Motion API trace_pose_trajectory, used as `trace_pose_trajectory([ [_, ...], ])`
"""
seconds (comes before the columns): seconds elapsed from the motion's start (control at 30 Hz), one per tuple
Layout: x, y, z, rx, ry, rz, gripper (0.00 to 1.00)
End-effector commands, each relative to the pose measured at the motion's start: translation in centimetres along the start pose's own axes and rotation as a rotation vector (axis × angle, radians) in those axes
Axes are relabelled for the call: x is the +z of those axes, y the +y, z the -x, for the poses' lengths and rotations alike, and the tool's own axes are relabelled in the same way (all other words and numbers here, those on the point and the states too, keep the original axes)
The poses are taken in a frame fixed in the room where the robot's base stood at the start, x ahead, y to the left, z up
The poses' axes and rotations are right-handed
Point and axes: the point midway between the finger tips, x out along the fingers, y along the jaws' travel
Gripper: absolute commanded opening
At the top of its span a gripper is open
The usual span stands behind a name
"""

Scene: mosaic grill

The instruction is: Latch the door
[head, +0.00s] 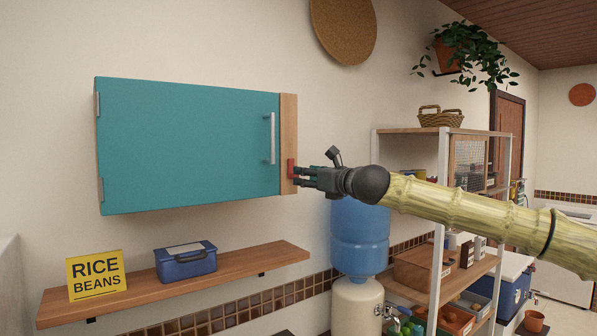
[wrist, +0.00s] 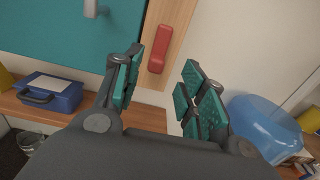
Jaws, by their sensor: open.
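The teal cabinet door (head: 188,146) is flush with the wooden cabinet frame (head: 288,120) and looks shut. A silver bar handle (head: 272,138) stands near its right edge, and its lower end shows in the wrist view (wrist: 93,9). A red latch (head: 291,169) sits on the wooden strip right of the door; in the wrist view the latch (wrist: 160,49) is upright, slightly tilted, and apart from the door panel. My gripper (head: 300,176) is just right of the latch. In the wrist view my gripper (wrist: 160,85) is open, its fingers spread below the latch, with nothing between them.
Below the cabinet, a wooden shelf (head: 180,283) holds a rice beans sign (head: 97,275) and a blue box (head: 186,261). A blue water bottle (head: 360,235) stands below my gripper. A shelving rack (head: 440,200) is at right.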

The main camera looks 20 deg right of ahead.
Motion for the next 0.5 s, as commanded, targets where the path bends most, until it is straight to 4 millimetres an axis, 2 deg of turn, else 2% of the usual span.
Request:
trace_pose_trajectory([
  [0.2, 0.2, 0.3, -2.8, 0.003, 0.002, 0.001, 0.41],
  [0.5, 0.0, 0.3, -4.3, 0.004, 0.000, 0.000, 0.41],
])
